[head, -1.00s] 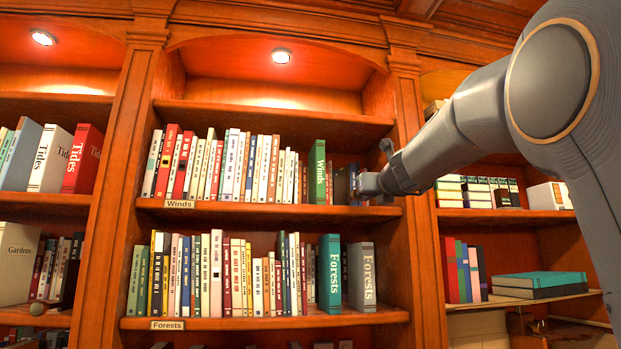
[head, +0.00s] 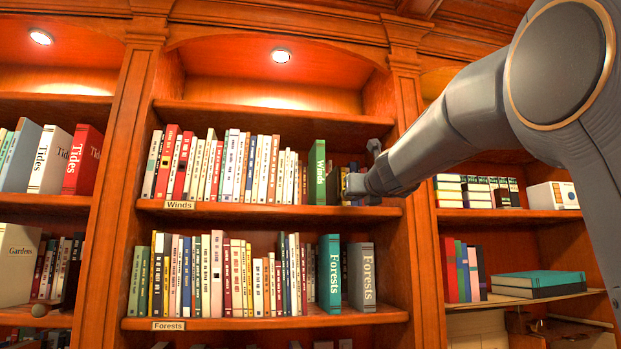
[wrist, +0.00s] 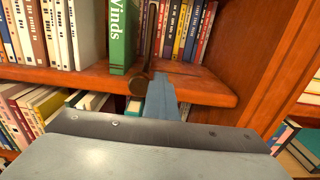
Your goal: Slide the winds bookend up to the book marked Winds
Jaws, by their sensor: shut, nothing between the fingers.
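The green book marked Winds (head: 317,173) stands upright at the right end of the upper row. It also shows in the wrist view (wrist: 121,38). Just right of it stands a thin dark upright plate, which I take for the winds bookend (wrist: 149,38); in the head view the bookend (head: 334,187) is a dark strip. Only a narrow gap, if any, separates it from the book; I cannot tell whether they touch. My gripper (head: 350,184) is shut and empty, just right of the bookend. Its fingertip (wrist: 162,84) is close beside the plate; contact is unclear.
Several books (wrist: 185,30) stand farther back, right of the bookend. The shelf board (wrist: 205,88) is bare at its front right, up to the wooden side post (head: 412,150). A lower row holds the Forests book (head: 330,275). A brown round piece (wrist: 137,83) shows at the shelf's front edge.

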